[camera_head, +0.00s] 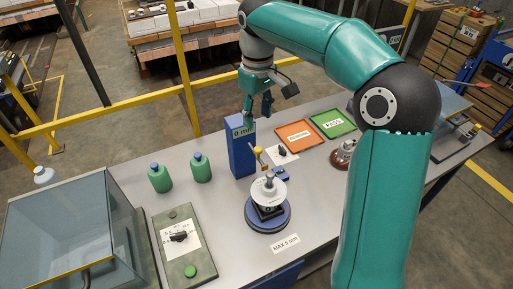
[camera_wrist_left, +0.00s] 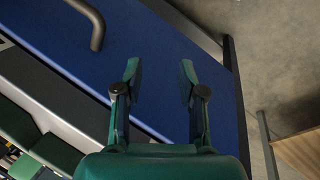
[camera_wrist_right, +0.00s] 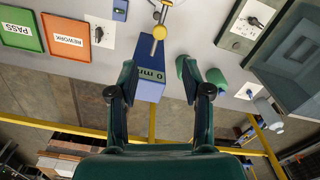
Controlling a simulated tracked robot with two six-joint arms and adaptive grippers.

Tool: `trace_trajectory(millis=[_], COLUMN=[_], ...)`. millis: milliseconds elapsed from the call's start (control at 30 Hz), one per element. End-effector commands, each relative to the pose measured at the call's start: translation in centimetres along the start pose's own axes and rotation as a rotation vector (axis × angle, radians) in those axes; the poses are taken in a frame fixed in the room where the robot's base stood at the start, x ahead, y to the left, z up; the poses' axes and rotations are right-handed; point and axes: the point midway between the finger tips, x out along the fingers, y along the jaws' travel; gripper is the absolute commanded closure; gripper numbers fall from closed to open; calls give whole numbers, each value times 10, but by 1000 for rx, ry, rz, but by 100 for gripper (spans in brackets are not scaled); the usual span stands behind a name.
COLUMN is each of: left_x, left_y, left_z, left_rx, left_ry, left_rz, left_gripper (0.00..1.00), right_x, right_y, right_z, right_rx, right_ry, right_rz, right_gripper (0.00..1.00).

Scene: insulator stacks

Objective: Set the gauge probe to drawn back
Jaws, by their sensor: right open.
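The gauge is a blue post (camera_head: 240,151) with a "0 mm" display, standing on the bench; it also shows in the right wrist view (camera_wrist_right: 152,88). Its yellow-ended probe (camera_head: 260,157) points toward the insulator stack (camera_head: 267,191), white discs on a round blue base; the yellow probe part also shows in the right wrist view (camera_wrist_right: 159,32). I cannot tell whether the probe touches the stack. A white plate with a dark knob (camera_head: 283,153) lies beside the post. My left gripper (camera_wrist_left: 160,70) is open and empty before a blue panel.
An orange REWORK tray (camera_head: 297,135) and a green PASS tray (camera_head: 334,123) lie right of the post. Two green bottles (camera_head: 160,178) stand left. A control box (camera_head: 178,240) with knob and green button is at front left, beside a glass-sided case (camera_head: 65,225). A yellow rail (camera_head: 120,122) runs behind.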

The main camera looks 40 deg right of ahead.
Motion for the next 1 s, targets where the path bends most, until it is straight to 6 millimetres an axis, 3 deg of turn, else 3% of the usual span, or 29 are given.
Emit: trace_trajectory(millis=[300, 500, 700, 1000], left_x=[0, -3, -4, -4], left_y=[0, 1, 2, 2], left_z=[0, 0, 0, 0], left_rx=[0, 0, 0, 0], left_ry=[1, 1, 1, 1], left_rz=[0, 0, 0, 0], left_gripper=[60, 60, 60, 60], right_x=[71, 104, 120, 122], right_y=[1, 2, 2, 2], right_z=[3, 2, 2, 2], right_rx=[5, 6, 6, 6], right_ry=[-5, -4, -2, 0], right_rz=[-3, -1, -1, -1], right_gripper=[51, 51, 51, 51])
